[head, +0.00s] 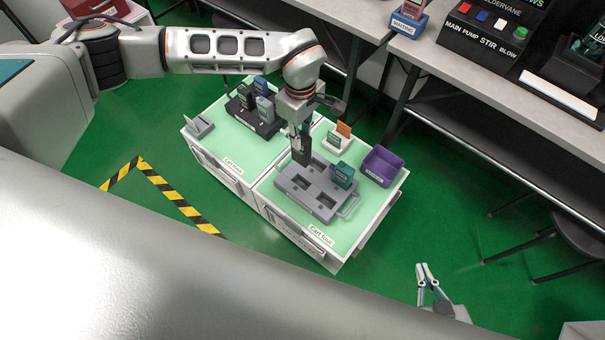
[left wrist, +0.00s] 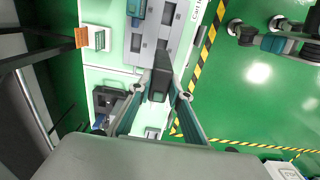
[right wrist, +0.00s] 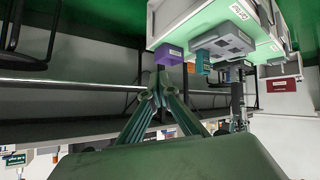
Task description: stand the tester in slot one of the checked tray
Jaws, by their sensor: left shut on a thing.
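My left gripper (head: 299,132) is shut on a dark tester (head: 302,151), held upright at the back left end of the grey slotted tray (head: 298,199). In the left wrist view the tester (left wrist: 160,80) sits between the fingertips (left wrist: 161,94), overlapping the tray's edge. I cannot tell whether its lower end has entered a slot. A teal tester (head: 343,174) stands in the tray's right part; other slots are empty. Which slot is number one cannot be read. My right gripper (head: 427,276) is off the cart, above the floor, its fingertips (right wrist: 159,88) together and empty.
A purple bin (head: 382,165) and a white holder with an orange card (head: 343,129) stand beside the tray. The adjoining cart has a dark rack (head: 262,122) with testers and a small grey stand (head: 199,127). Workbenches (head: 460,57) run behind the carts.

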